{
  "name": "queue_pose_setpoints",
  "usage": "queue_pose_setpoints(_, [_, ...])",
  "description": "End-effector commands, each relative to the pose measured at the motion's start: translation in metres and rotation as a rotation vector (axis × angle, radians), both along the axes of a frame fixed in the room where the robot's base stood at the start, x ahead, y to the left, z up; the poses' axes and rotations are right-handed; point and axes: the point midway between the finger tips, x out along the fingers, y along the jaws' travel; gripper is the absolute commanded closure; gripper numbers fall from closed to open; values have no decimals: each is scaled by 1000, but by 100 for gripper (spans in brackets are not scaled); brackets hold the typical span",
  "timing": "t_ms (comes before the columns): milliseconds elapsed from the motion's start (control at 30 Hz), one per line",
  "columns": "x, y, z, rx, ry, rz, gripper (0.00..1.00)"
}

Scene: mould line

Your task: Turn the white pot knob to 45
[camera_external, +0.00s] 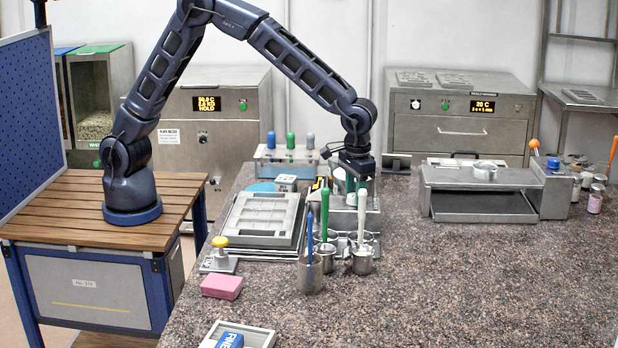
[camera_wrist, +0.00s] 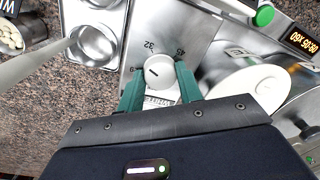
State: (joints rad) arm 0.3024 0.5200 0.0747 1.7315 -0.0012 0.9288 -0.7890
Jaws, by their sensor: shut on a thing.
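The white pot knob (camera_wrist: 159,71) is a small round white knob with a short dark pointer line on its face. It sits on a grey metal panel (camera_wrist: 195,22) with dial marks around it, 32 and 45 among them. The pointer line slants toward the upper left, away from the 45 mark at the knob's upper right; its exact reading is unclear. My gripper (camera_wrist: 161,88) is shut on the knob, one green finger on each side. In the external view my gripper (camera_external: 353,172) points down over the pot unit (camera_external: 371,220), and the knob is hidden.
A white-filled pot (camera_wrist: 250,88) lies right of the knob, with a green knob (camera_wrist: 264,15) above. A metal cup (camera_wrist: 95,43) is at left. Cups with tall handles (camera_external: 362,262) stand before the unit. The counter at right (camera_external: 480,280) is clear.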

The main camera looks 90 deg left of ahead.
Motion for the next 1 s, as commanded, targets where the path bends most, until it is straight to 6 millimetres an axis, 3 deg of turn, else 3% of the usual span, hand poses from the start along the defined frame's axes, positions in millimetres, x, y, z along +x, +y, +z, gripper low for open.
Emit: queue_pose_setpoints(1000, [0,1,1,1,-5,-965,88])
